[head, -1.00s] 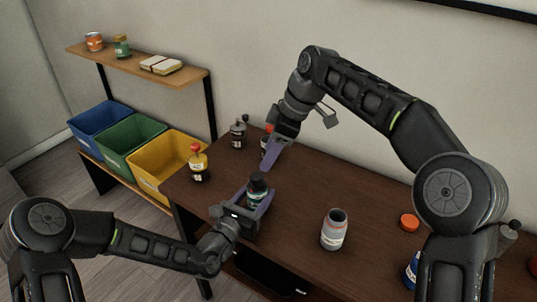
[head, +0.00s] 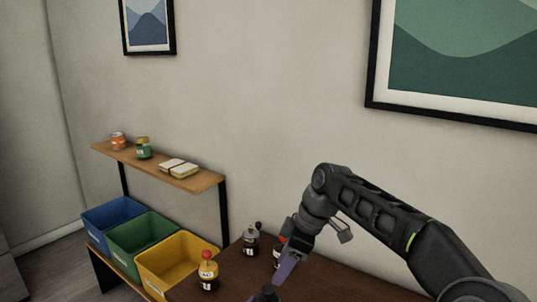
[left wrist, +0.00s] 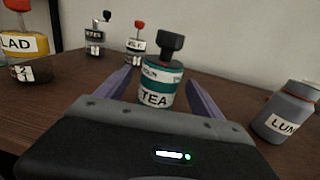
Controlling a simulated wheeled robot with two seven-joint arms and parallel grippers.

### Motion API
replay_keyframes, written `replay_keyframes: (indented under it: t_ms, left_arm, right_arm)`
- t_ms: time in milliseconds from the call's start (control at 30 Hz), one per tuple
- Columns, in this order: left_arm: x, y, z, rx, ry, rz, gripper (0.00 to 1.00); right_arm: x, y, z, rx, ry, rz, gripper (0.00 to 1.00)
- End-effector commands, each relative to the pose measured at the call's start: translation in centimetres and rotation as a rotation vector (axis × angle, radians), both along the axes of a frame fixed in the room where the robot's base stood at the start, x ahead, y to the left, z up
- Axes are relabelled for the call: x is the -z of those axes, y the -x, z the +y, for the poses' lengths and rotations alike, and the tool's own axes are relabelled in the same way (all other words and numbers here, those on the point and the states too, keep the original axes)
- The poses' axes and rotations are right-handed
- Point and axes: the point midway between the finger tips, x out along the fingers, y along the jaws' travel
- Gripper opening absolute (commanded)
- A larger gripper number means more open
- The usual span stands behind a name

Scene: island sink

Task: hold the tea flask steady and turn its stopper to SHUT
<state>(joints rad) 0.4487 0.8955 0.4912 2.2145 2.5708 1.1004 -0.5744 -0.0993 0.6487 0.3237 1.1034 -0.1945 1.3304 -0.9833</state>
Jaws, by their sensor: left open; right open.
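The tea flask (left wrist: 160,85) stands upright on the table, with a dark green body, a TEA label and a black stopper with a knob on top. In the head view only its black stopper (head: 266,293) shows at the bottom edge. My left gripper (left wrist: 158,76) is open, with one finger on each side of the flask body; I cannot tell if they touch it. The stopper's SHUT mark cannot be read.
A yellow flask with a red stopper (head: 207,272), a grey flask (head: 251,242) and another red-stoppered flask (left wrist: 138,45) stand behind. A grey lunch jar (left wrist: 287,112) is at right. Blue, green and yellow bins (head: 172,262) stand under a shelf (head: 190,180).

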Motion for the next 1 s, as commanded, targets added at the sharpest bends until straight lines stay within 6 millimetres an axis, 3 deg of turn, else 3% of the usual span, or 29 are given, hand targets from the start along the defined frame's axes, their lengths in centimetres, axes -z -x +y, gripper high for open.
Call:
replay_keyframes:
  t_ms: [300,500,1000]
  left_arm:
    - [0.0,5.6,3.4,-0.002,0.0,0.001,0.77]
    - [0.0,7.8,4.8,-0.001,0.0,0.001,0.77]
    - [-0.6,8.3,5.0,0.0,0.001,0.001,0.77]
  right_arm:
    - [0.0,0.0,0.0,0.0,0.0,0.0,0.54]
    - [0.0,0.0,0.0,0.0,0.0,0.0,0.54]
    - [-0.6,0.0,0.0,0.0,0.0,0.0,0.54]
